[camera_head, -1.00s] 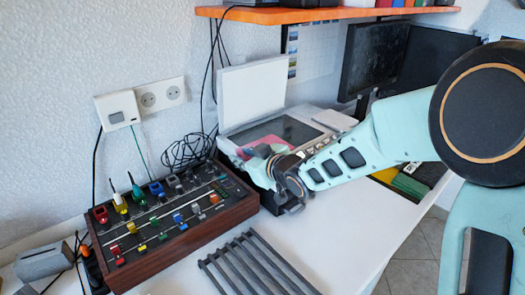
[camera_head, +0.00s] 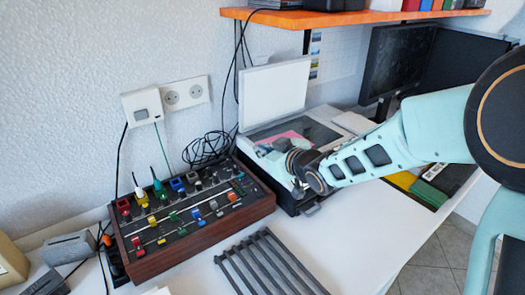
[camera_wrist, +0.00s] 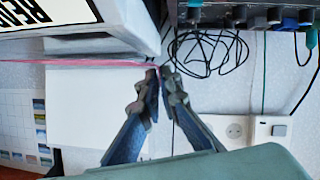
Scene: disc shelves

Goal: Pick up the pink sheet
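The pink sheet (camera_head: 288,137) lies at the open scanner (camera_head: 318,131), over its dark glass, with its near part hidden by my gripper (camera_head: 285,152). In the wrist view the pink sheet (camera_wrist: 80,62) shows almost edge-on as a thin band running in from the left to the fingertips. There, my gripper (camera_wrist: 158,73) has its fingertips nearly together, with a strip of pink between them. It looks shut on the sheet's edge.
The scanner's white lid (camera_head: 274,91) stands upright behind. A control box (camera_head: 190,226) with coloured knobs is to the left. A dark slatted rack (camera_head: 268,265) lies in front. Black cables (camera_head: 207,148) are near the wall, and an orange shelf (camera_head: 345,17) is above.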

